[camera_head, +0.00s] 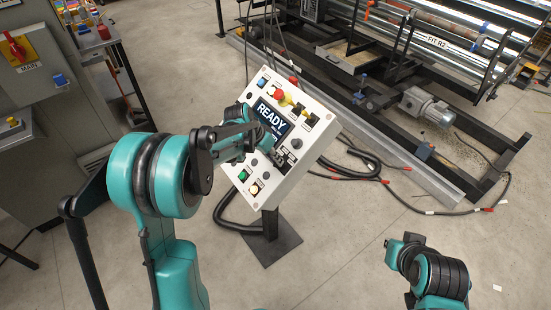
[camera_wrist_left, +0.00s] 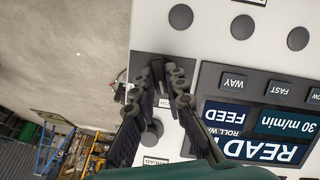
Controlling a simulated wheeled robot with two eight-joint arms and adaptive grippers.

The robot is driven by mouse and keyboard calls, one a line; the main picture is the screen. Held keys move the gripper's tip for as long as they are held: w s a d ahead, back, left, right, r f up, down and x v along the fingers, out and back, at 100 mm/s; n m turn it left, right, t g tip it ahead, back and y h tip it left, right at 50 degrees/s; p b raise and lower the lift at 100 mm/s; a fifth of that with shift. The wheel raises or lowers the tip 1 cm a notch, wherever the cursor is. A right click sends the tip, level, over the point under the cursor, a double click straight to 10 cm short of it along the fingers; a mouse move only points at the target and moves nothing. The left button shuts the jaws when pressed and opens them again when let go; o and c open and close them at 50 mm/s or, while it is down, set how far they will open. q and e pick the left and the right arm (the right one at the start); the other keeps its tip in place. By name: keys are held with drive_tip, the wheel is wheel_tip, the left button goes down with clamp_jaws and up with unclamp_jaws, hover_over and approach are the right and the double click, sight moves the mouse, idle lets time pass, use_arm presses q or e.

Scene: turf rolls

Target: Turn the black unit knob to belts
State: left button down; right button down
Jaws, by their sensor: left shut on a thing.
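The white control panel (camera_head: 235,170) stands tilted on a post, with a lit screen (camera_head: 272,120) reading READY. My left gripper (camera_head: 276,150) reaches it from the left, just below the screen. In the left wrist view the fingers of my left gripper (camera_wrist_left: 166,80) are closed around the black unit knob (camera_wrist_left: 158,72) on a dark plate. The fingers hide much of the knob, and I cannot read which setting it points to. My right arm shows at the lower right, with its end (camera_head: 402,250) far from the panel; its jaws are too small to judge.
Another dark round knob (camera_wrist_left: 152,134) sits close beside the fingers. A red mushroom button (camera_head: 281,97), a green button (camera_head: 243,175) and more knobs share the panel. A grey cabinet (camera_head: 40,100) stands left; a roller machine (camera_head: 440,60) and cables lie behind.

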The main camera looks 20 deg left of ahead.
use_arm(q)
drive_tip(key=n, duration=0.2)
drive_tip(key=n+h, duration=0.1)
drive_tip(key=n, duration=0.1)
drive_tip(key=shift+a+f, duration=0.1)
drive_tip(key=shift+f, duration=0.1)
drive_tip(key=shift+n+h, duration=0.5)
drive_tip(key=shift+n, duration=1.1)
drive_tip(key=c, duration=1.6)
unclamp_jaws()
drive_tip(key=shift+o, duration=0.2)
drive_tip(key=v, duration=1.2)
